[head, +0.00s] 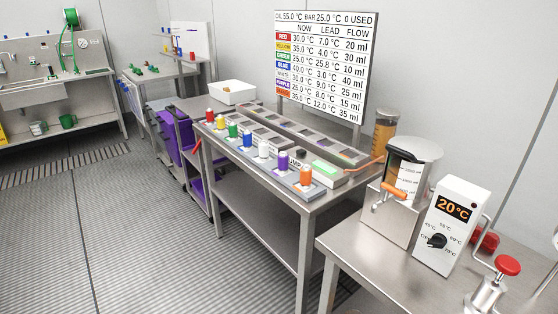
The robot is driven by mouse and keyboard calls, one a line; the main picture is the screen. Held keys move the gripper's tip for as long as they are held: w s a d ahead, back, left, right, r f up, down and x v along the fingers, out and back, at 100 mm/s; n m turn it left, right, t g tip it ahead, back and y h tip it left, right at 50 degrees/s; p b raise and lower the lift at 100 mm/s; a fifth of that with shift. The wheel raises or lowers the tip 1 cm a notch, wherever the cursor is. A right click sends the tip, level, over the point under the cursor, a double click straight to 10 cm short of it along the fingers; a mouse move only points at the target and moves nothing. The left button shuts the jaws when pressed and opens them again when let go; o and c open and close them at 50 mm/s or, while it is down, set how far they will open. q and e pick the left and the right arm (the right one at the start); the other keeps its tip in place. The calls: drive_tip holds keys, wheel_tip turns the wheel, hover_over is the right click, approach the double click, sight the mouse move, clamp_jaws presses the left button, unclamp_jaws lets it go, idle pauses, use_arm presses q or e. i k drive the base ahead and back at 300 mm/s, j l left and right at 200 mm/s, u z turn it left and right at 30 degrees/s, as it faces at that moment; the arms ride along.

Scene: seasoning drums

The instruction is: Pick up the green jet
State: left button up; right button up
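A small green piece (233,131), which looks like the green jet, stands upright in a row of similar coloured pieces on the grey rack (268,168) along the front edge of the middle steel table. The yellow piece (221,122) is just to its left and the blue piece (247,139) just to its right. Red, white, purple and orange pieces stand in the same row. Neither of my grippers shows in the head view.
A white bin (232,92) and a board of readings (323,66) stand at the back. The nearer table (372,257) holds a dispenser (408,188) and a 20°C control box (450,226). Purple crates (183,137) sit left of the middle table. The floor (120,230) at left is clear.

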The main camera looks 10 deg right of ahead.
sight(232, 127)
drive_tip(key=i+j+z, duration=0.15)
drive_tip(key=z, duration=0.3)
drive_tip(key=i+j+z, duration=0.3)
drive_tip(key=z, duration=0.2)
